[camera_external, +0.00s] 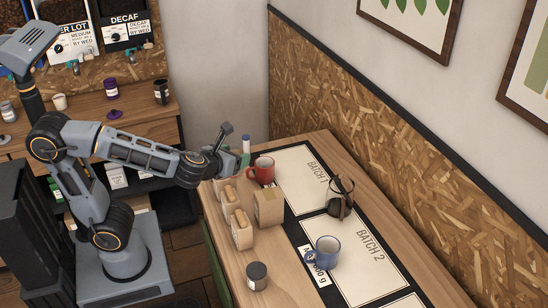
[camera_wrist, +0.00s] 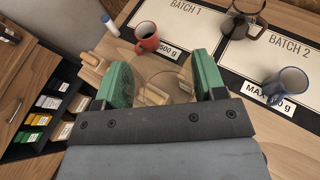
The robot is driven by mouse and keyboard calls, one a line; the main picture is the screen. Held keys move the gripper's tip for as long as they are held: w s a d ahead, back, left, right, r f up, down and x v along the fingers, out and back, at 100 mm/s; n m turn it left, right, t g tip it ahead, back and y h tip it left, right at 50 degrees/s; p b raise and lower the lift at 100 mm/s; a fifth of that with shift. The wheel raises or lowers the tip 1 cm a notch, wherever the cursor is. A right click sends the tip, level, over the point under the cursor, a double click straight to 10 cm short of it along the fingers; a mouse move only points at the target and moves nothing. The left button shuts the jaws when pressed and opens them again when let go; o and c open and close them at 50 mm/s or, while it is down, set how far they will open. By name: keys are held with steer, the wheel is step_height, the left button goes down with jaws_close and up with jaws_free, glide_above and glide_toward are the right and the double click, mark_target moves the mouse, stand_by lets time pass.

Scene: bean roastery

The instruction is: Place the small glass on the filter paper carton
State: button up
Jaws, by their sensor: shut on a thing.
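My gripper (camera_wrist: 163,78) has its green fingers on either side of a clear small glass (camera_wrist: 165,88), shut on it. The glass is see-through, and its round outline shows faintly in the wrist view. In the external view my gripper (camera_external: 238,158) is above the far left end of the table, beside the red mug; the glass cannot be made out there. Several tan blocks or cartons stand below and nearer: a boxy one (camera_external: 268,207) and narrower ones (camera_external: 240,230) to its left. I cannot tell for certain which is the filter paper carton.
A red mug (camera_external: 263,171), a blue mug (camera_external: 326,251), a glass carafe (camera_external: 341,197) and a dark jar (camera_external: 257,276) stand on the table. A white bottle with a blue cap (camera_wrist: 110,26) is at the far end. The "BATCH 1" mat (camera_external: 298,172) has bare room.

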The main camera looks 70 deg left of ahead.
steer(key=w+f, duration=0.2)
steer(key=w, duration=0.1)
steer(key=w+f, duration=0.6)
steer(key=w, duration=0.1)
steer(key=shift+w+a, duration=0.1)
steer(key=shift+a, duration=0.1)
step_height(320, 180, down, 3)
steer(key=shift+w, duration=0.15)
steer(key=shift+f, duration=0.2)
steer(key=shift+f+b, duration=0.25)
steer(key=shift+b, duration=0.2)
steer(key=o, duration=1)
steer(key=shift+r, duration=0.1)
